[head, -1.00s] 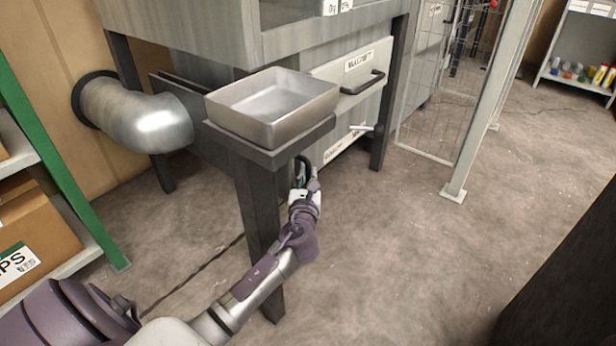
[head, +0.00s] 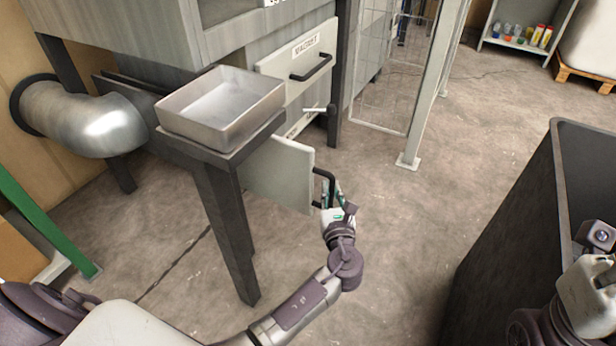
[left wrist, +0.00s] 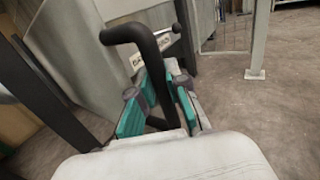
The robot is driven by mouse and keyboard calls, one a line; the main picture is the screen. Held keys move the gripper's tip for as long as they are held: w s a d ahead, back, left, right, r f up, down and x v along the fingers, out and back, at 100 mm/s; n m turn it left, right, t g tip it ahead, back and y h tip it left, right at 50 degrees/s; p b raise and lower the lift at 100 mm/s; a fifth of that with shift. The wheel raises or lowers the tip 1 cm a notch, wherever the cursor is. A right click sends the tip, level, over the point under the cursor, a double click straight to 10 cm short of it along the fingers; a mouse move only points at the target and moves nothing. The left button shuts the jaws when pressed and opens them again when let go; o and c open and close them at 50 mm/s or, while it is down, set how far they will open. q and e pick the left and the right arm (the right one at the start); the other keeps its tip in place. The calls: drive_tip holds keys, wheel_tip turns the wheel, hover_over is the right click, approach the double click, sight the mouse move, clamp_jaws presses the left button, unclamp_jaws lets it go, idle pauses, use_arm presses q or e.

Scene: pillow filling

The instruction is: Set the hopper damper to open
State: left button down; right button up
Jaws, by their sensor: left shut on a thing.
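A pale hinged panel (head: 285,172) stands swung out from the lower front of the grey hopper machine (head: 238,45). It carries a dark bar handle (head: 319,176), which is large in the left wrist view (left wrist: 137,36). My left gripper (head: 330,196) is shut on this handle; its teal-padded fingers (left wrist: 160,103) lie on both sides of the bar. A partly hidden label (left wrist: 151,50) shows behind the handle in the left wrist view. My right gripper (head: 596,236) is partly in view at the right edge; its jaws are unclear.
A metal tray (head: 222,105) sits on a dark-legged stand (head: 227,225) left of the panel. An upper drawer front (head: 300,68) and a small lever (head: 316,110) are behind. A dark bin (head: 500,230) stands at right. The floor between is clear.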

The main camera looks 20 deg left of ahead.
use_arm(q)
drive_tip(key=shift+s+d+f, duration=0.1)
drive_tip(key=shift+s+d, duration=0.05)
drive_tip(key=shift+d, duration=1.1)
drive_tip(key=c, duration=1.1)
unclamp_jaws()
drive_tip(key=shift+d, duration=0.15)
drive_tip(key=shift+c, duration=0.2)
drive_tip(key=v, duration=1.2)
